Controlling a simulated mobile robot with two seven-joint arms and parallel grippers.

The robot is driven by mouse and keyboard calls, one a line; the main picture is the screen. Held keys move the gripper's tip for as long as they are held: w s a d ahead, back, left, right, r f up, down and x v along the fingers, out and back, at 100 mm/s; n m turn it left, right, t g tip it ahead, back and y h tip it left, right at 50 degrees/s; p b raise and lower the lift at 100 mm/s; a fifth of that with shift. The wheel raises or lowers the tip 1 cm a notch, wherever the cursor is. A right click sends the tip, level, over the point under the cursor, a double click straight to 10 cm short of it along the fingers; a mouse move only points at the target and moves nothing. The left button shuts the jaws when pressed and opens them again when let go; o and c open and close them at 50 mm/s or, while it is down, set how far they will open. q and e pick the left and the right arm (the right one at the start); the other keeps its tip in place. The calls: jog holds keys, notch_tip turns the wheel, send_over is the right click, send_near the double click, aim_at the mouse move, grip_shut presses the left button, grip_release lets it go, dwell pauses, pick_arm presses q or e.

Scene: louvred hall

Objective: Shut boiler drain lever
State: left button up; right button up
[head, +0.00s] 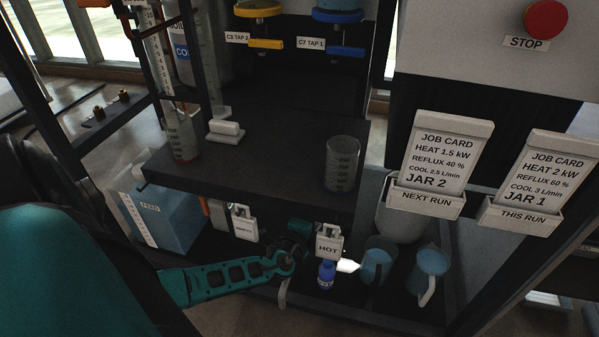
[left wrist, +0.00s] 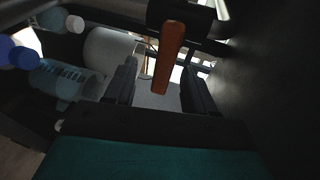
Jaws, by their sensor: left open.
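An orange-brown lever (left wrist: 169,55) shows in the left wrist view, extending from a dark cylindrical body (left wrist: 181,14). It lies between the two fingers of my left gripper (left wrist: 160,85) in the picture, with a gap visible on each side. My left gripper is open and no contact with the lever shows. In the head view my left gripper (head: 287,268) is under the dark shelf, left of the HOT tag (head: 328,247). I cannot make out the lever there. My right gripper is in neither view.
A blue bottle (head: 326,275) and two jugs (head: 378,262) (head: 430,265) stand right of my left gripper. A blue container (head: 170,215) stands left. The dark shelf (head: 265,175) above carries a glass beaker (head: 342,165). Frame posts and card holders (head: 425,203) bound the right side.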

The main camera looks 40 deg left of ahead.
pick_arm(q)
jog(key=f+v, duration=0.1)
jog(key=v, duration=0.5)
jog(key=shift+d+r+p, duration=0.25)
jog(key=shift+d+p, duration=0.1)
jog(key=shift+p, duration=0.05)
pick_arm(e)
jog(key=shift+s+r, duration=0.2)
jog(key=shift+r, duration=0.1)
pick_arm(q)
jog(key=shift+s, duration=0.1)
